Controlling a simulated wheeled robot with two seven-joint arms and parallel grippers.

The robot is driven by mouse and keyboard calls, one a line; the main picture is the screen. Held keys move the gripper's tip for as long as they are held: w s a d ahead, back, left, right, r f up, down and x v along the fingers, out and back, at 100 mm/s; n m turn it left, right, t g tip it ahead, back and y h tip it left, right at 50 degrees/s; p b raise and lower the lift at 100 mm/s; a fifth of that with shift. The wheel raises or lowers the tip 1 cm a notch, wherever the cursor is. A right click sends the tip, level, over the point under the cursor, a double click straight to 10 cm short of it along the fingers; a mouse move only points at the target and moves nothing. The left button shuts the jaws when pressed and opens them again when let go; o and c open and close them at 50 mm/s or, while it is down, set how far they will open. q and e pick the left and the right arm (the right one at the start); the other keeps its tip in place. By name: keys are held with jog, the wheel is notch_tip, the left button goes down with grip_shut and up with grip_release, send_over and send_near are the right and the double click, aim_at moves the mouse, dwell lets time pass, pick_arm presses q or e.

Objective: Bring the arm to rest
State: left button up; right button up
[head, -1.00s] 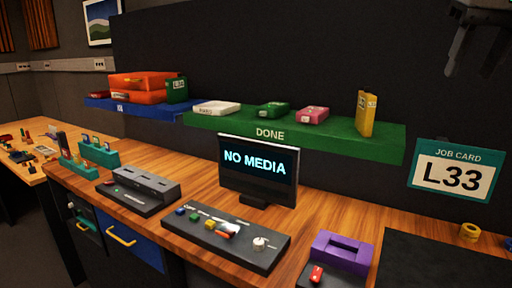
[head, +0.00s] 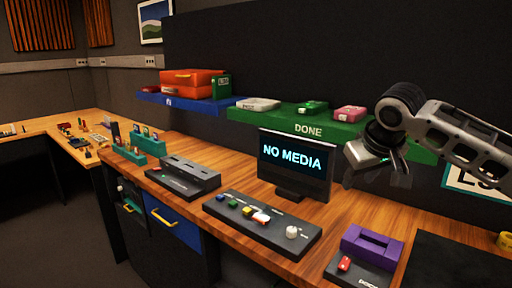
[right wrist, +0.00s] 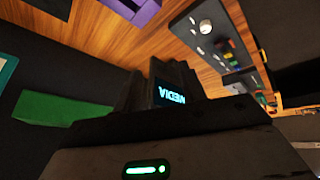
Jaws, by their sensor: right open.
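My right arm reaches in from the right in the head view. Its gripper (head: 372,174) hangs with dark fingers pointing down, in front of the green DONE shelf and to the right of the monitor (head: 296,163). It is open, with nothing seen between its fingers. In the right wrist view the dark gripper body (right wrist: 160,125) fills the lower middle, and part of the monitor screen (right wrist: 170,93) shows behind it. My left gripper is not in view.
The green DONE shelf (head: 275,119) and blue shelf (head: 190,102) carry cases and boxes. Below, the wooden desk holds a control panel (head: 262,224), a grey dock (head: 184,176) and a purple block (head: 372,245). The job card (head: 465,180) is partly hidden by my arm.

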jog(key=s+a+f+n+y, duration=0.1)
jog(key=s+a+f+y, duration=0.15)
jog(key=a+f, duration=0.4)
jog(key=s+a+f+n+t+y, duration=0.1)
jog(key=s+a+f+y, duration=0.2)
jog(key=f, duration=0.7)
jog(key=s+a+f+n+y, duration=0.1)
jog(key=s+a+f, duration=0.1)
jog(key=a+f, duration=0.55)
jog(key=s+d+f+m+t+h, duration=0.1)
jog(key=s+d+f, duration=0.4)
jog(key=s, duration=0.6)
jog(key=s+d+f+m+t+h, duration=0.2)
jog(key=s+d+f, duration=0.3)
jog(key=s+f, duration=0.4)
jog(key=shift+s+f+m+h, duration=0.35)
jog(key=shift+s+h, duration=0.1)
jog(key=shift+s, duration=0.6)
